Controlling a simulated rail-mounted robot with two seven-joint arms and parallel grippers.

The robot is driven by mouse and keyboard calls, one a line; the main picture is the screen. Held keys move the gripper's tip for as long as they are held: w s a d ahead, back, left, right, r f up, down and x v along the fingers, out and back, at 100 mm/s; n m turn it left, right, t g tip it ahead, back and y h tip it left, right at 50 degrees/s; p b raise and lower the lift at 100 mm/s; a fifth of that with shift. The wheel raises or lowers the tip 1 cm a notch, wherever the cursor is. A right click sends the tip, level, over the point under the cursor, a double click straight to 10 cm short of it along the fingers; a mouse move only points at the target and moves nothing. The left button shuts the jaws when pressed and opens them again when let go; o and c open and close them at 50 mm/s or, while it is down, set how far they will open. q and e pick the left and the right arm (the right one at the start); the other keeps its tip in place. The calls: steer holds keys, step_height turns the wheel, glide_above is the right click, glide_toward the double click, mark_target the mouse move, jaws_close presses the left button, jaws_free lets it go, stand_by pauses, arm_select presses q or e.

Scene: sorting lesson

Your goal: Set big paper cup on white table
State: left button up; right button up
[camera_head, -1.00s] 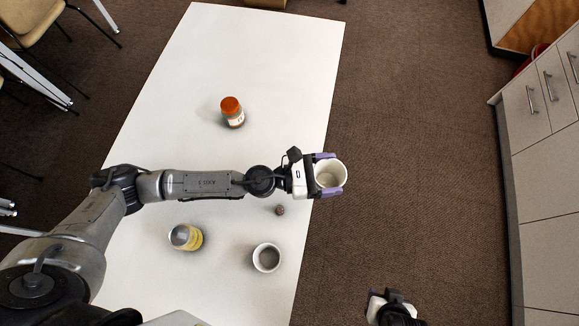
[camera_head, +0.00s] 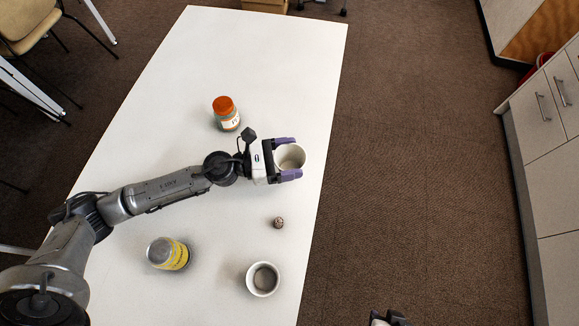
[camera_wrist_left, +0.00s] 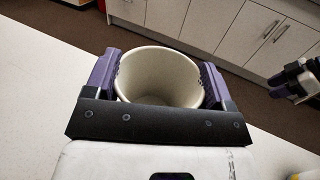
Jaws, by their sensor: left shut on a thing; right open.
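The big paper cup (camera_head: 290,157) is white and open at the top. My left gripper (camera_head: 288,159) is shut on it, with one purple finger on each side. In the head view the cup appears over the right part of the white table (camera_head: 260,70). The left wrist view shows the cup (camera_wrist_left: 160,78) upright between the fingers, its inside empty. Whether its base touches the table is hidden. My right gripper (camera_head: 388,318) shows only in part at the bottom edge of the head view, over the floor, away from the table.
An orange-lidded jar (camera_head: 226,113) stands on the table behind my left gripper. A yellow-labelled can (camera_head: 167,253), a small white cup (camera_head: 263,279) and a small brown ball-like thing (camera_head: 278,223) are nearer. Cabinets (camera_head: 557,150) line the right.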

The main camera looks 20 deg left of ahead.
mark_target(290, 166)
arm_select(q)
steer(key=shift+f+b, duration=1.25)
steer(key=shift+f, duration=0.85)
steer(key=shift+r, duration=0.1)
steer(key=shift+f, duration=0.2)
steer(key=o, duration=0.8)
steer(key=shift+o, duration=0.2)
steer(key=shift+r, duration=0.1)
